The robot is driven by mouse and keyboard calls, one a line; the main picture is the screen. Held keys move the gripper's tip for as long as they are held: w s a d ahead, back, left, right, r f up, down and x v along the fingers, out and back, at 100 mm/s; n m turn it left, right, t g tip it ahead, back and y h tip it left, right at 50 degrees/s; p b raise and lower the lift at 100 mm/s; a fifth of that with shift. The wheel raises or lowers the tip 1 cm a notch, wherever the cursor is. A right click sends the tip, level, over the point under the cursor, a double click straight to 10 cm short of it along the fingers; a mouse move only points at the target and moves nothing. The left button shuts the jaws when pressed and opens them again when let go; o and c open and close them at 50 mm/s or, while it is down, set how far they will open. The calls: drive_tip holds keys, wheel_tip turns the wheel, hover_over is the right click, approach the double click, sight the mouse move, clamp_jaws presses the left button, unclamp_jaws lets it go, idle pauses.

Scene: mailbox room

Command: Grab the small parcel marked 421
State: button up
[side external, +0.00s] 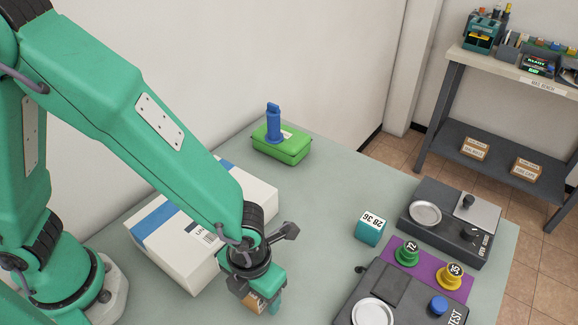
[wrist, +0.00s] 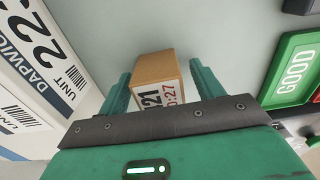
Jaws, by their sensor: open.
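The small parcel (wrist: 157,72) is a brown cardboard box with a white label. In the wrist view "21" shows in black with red figures beside it; the label's left part is hidden by my gripper. My gripper (wrist: 161,70) is open, with one green finger on each side of the parcel. In the side view the parcel (side external: 254,302) shows partly behind my gripper (side external: 261,300), low over the table.
A large white box (side external: 157,237) with a blue stripe stands left of my gripper. A green box (side external: 287,151) with a blue handle is farther back. A teal cube (side external: 369,231), purple mat (side external: 435,270) and dark devices (side external: 450,232) are right. A green GOOD panel (wrist: 296,70) lies right in the wrist view.

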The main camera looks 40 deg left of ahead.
idle(0.3)
drive_tip(key=c, duration=1.1)
drive_tip(key=shift+r, duration=0.15)
drive_tip(key=shift+r, duration=4.9)
